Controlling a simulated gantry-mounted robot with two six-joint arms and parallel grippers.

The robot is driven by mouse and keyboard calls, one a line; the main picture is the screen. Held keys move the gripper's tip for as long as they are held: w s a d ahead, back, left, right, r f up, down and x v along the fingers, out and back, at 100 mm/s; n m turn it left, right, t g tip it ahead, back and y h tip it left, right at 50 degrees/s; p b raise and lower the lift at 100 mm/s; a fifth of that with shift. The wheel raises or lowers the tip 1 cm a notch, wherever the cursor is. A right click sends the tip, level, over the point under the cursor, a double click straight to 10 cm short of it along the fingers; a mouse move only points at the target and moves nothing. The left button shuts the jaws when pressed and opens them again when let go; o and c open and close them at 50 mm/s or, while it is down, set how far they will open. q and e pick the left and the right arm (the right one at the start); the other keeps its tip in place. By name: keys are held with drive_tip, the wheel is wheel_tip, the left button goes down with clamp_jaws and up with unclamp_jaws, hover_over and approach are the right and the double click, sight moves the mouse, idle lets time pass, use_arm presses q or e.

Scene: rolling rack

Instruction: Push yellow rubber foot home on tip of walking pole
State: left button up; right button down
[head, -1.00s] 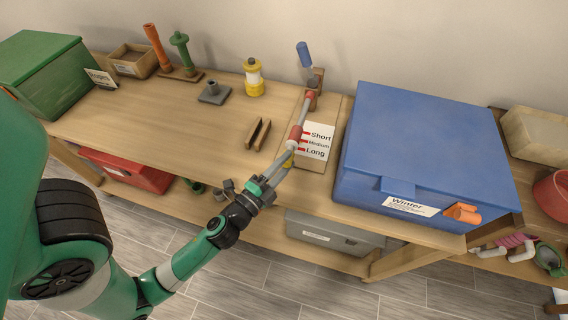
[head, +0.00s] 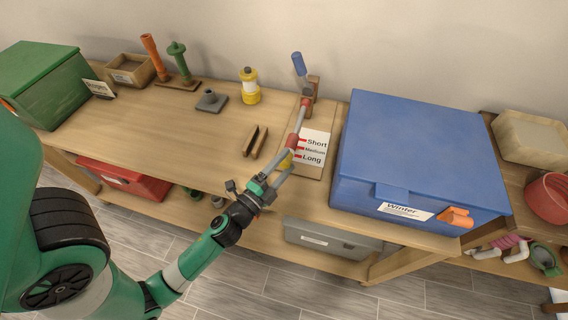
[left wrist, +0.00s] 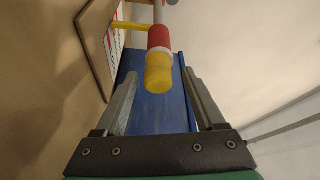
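The walking pole lies tilted in its stand (head: 314,84), with its blue handle (head: 298,64) up at the back, a grey shaft (head: 299,121) and a red section (head: 293,140) near the front. In the left wrist view the yellow rubber foot (left wrist: 158,75) sits at the pole's end, with a pale ring between it and the red section (left wrist: 160,38). My left gripper (head: 285,163) is open, its fingers on either side of the foot with gaps; it also shows in the left wrist view (left wrist: 160,78). The right gripper is not in view.
A card (head: 312,147) reading Short, Medium, Long lies beside the pole. A large blue box (head: 420,145) stands close on the right. A wooden slotted block (head: 255,141) and a yellow-white cylinder (head: 250,86) stand left.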

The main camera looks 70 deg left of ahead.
use_arm(q)
drive_tip(key=b+v, duration=0.8)
drive_tip(key=v, duration=0.3)
drive_tip(key=shift+s+d, duration=0.15)
drive_tip(key=shift+s, duration=0.15)
